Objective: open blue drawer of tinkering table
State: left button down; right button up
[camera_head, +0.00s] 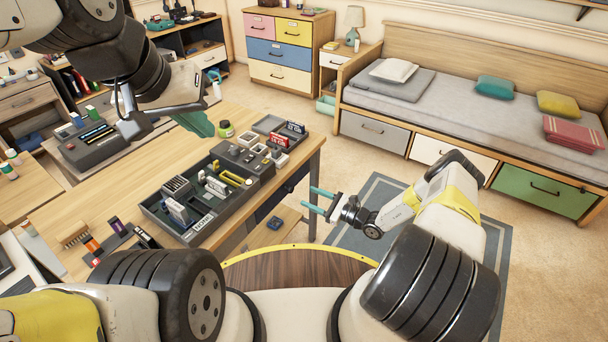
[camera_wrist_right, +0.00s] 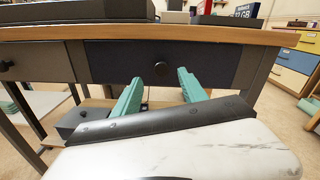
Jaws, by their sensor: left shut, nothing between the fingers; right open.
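The tinkering table (camera_head: 165,155) has a light wood top. Its dark blue drawer (camera_wrist_right: 205,62) lies under the right part of the top in the right wrist view, its front flush with the frame. The drawer's round black knob (camera_wrist_right: 161,69) appears between my right fingertips. My right gripper (camera_wrist_right: 160,84) is open and empty, facing the drawer front; the exact gap to the knob is unclear. In the head view my right gripper (camera_head: 307,197) is right of the table; the drawer (camera_head: 270,203) is seen steeply from above. My left gripper (camera_head: 203,125) is shut and empty above the tabletop.
A grey drawer (camera_wrist_right: 30,63) with its own knob is left of the blue one. A dark parts tray (camera_head: 152,208) and small boxes stand on the tabletop near its right edge. A lower shelf (camera_head: 275,228) is below. Open floor (camera_head: 345,155) lies between table and bed.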

aim_at(292, 191)
jog(key=shift+m+t, duration=0.3)
jog(key=x, duration=0.3)
jog(key=f+x, duration=0.1)
jog(key=x, duration=0.3)
jog(key=shift+w+a+f, duration=0.1)
jog(key=shift+w+f, duration=0.05)
jog(key=shift+f, duration=0.05)
grip_shut()
dwell(1.1)
